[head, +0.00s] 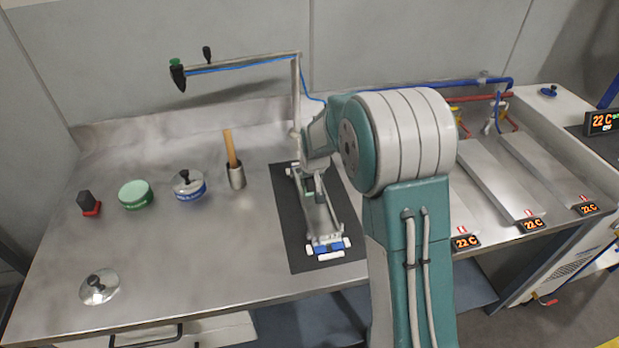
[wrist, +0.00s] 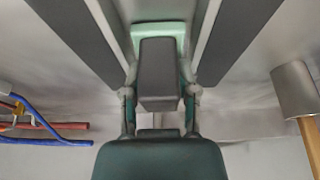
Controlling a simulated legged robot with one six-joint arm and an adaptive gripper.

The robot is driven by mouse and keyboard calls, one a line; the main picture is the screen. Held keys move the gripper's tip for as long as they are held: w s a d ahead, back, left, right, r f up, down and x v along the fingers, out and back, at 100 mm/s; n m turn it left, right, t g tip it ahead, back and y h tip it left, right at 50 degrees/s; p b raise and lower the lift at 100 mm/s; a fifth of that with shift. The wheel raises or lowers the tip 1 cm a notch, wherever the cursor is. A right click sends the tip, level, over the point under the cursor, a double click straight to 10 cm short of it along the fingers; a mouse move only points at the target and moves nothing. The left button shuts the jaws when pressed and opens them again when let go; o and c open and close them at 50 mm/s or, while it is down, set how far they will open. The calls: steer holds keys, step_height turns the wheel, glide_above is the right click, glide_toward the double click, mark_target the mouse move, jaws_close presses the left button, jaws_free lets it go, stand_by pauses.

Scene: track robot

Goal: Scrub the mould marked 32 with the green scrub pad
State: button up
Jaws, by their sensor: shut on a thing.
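The scrub pad has a dark block handle (wrist: 160,75) and a pale green base (wrist: 158,32). My gripper (wrist: 160,105) is shut on the handle. A long, narrow grey mould (head: 323,218) lies on the black mat (head: 291,240), with a blue and white end piece towards me; I cannot read a number on it. In the head view my gripper (head: 312,172) is over the mould's far half, and a bit of green (head: 309,194) shows just below it. In the wrist view the pad is between the mould's two pale rims. I cannot tell whether it touches the mould's surface.
A spout (head: 240,63) rises behind.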

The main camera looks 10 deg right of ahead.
mark_target(313, 190)
steer(key=shift+s+f, duration=0.2)
steer(key=shift+s, duration=0.05)
steer(key=shift+s+r, duration=0.1)
steer(key=shift+s, duration=1.2)
steer(key=shift+s, duration=0.6)
steer(key=shift+s+r, duration=0.2)
steer(key=shift+s, duration=0.4)
steer(key=shift+s+r, duration=0.2)
steer(key=shift+s, duration=1)
steer(key=shift+s, duration=0.15)
steer(key=shift+s, duration=1.2)
